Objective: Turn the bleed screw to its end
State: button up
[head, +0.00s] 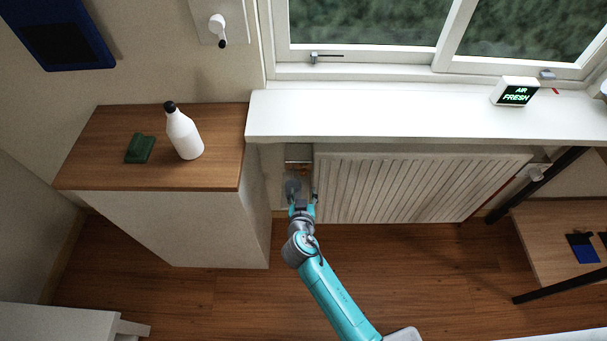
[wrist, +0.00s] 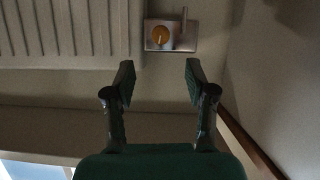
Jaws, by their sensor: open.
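The bleed screw appears to be the round orange knob (wrist: 160,35) with a pale line across its face. It sits on a small metal plate (wrist: 150,45) beside the radiator's end, with a short upright metal pin (wrist: 183,20) next to it. In the head view only a small orange spot shows there, mostly hidden by my gripper (head: 302,198). In the wrist view my gripper (wrist: 158,82) is open and empty. Its two dark fingers point toward the plate, apart from the knob and on either side of it.
The ribbed white radiator (head: 410,187) stands under the window sill (head: 400,117). To the left, a cabinet (head: 215,215) with a wooden top bears a white bottle (head: 184,135) and a green block (head: 140,148). My gripper is in the narrow gap between cabinet and radiator.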

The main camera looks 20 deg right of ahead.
aim_at(303, 174)
jog(key=x, duration=1)
jog(key=shift+w, duration=0.35)
grip_shut()
